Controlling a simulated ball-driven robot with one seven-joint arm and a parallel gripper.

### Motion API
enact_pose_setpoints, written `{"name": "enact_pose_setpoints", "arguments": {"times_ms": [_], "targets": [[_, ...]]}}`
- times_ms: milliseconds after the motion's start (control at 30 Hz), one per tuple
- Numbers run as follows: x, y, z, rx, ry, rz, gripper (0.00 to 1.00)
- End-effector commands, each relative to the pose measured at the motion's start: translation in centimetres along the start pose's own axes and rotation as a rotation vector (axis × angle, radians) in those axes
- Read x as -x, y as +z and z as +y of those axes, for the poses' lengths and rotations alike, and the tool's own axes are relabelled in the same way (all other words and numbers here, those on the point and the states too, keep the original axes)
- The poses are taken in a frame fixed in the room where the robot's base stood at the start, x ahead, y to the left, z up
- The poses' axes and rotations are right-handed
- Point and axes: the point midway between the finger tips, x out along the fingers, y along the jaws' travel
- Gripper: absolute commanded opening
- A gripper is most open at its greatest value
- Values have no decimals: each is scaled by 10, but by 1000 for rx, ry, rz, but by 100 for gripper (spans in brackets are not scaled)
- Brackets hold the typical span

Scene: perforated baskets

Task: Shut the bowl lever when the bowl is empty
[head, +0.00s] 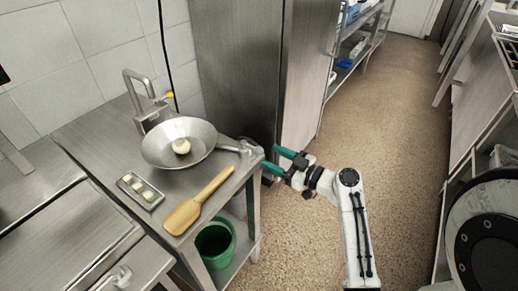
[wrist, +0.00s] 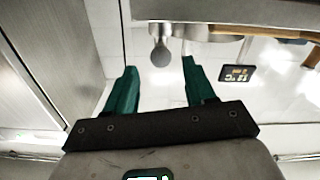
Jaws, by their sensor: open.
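A wide metal bowl (head: 160,140) sits on the steel counter with one round, pale piece (head: 182,147) in it. A metal lever (head: 232,148) sticks out from the bowl's right side towards the counter edge. My gripper (head: 269,158) is open and empty just right of the lever's end, with its teal fingers pointing at it. In the wrist view my gripper (wrist: 159,66) has a rounded metal knob (wrist: 160,54), apparently the lever's end, near and between its fingertips. I cannot tell whether they touch.
A small tray (head: 130,178) with pale pieces and a wooden spatula (head: 198,201) lie in front of the bowl. A metal tap (head: 140,92) stands behind it. A green bucket (head: 215,240) is under the counter. A tall steel cabinet (head: 240,65) stands behind; the floor (head: 385,130) right is clear.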

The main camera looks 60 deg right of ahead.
Motion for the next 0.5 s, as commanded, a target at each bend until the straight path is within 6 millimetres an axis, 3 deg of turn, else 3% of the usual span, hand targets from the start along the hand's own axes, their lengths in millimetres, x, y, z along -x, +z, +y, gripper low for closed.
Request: {"name": "enact_pose_setpoints", "arguments": {"times_ms": [200,500], "targets": [[-38,-2,0,0,-2,0,55],[-59,0,-1,-1,-2,-1,55]]}}
